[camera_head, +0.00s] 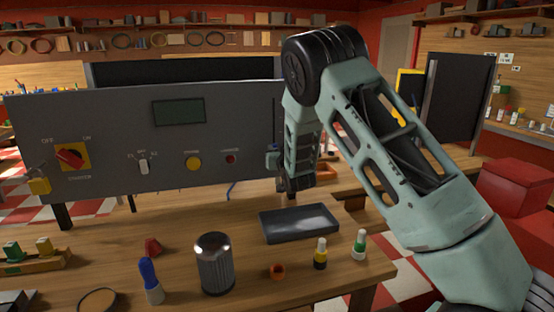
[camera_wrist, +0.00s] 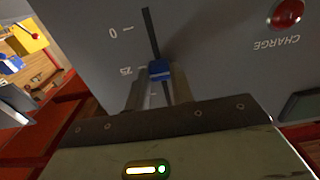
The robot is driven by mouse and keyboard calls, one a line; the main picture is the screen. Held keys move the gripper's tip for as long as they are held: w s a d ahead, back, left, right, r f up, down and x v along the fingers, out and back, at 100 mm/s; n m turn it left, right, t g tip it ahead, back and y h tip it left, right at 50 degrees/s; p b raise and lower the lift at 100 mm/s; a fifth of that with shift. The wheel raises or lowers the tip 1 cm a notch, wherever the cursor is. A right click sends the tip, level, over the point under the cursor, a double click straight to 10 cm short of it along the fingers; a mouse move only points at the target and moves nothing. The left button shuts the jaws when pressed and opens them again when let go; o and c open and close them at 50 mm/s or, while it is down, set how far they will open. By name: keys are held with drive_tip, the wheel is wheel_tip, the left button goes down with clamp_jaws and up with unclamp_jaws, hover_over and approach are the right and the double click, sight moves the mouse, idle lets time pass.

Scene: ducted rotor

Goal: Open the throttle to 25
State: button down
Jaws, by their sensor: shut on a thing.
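The throttle is a dark vertical slot (camera_wrist: 151,32) in the grey panel, with a blue knob (camera_wrist: 160,70) on it. In the wrist view the marks 0 and 25 stand beside the slot, and the knob is about level with the 25 mark. My gripper (camera_wrist: 157,78) is shut on the blue knob, one finger on each side. The slot beyond the knob is partly hidden by my fingers. In the head view my gripper (camera_head: 272,160) is at the right end of the panel (camera_head: 110,120), and the knob is hard to make out there.
The panel bears a red rotary switch (camera_head: 70,156), a yellow padlock (camera_head: 39,186), a display (camera_head: 179,112), a yellow button (camera_head: 193,164) and a red CHARGE button (camera_wrist: 287,13). On the bench in front stand a dark tray (camera_head: 299,224), a metal cylinder (camera_head: 215,265) and small bottles (camera_head: 320,254).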

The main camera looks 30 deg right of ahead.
drive_tip(key=shift+f, duration=0.1)
drive_tip(key=c, duration=1.2)
unclamp_jaws()
drive_tip(key=b+v, duration=0.4)
drive_tip(key=v, duration=1.3)
drive_tip(key=shift+s, duration=0.25)
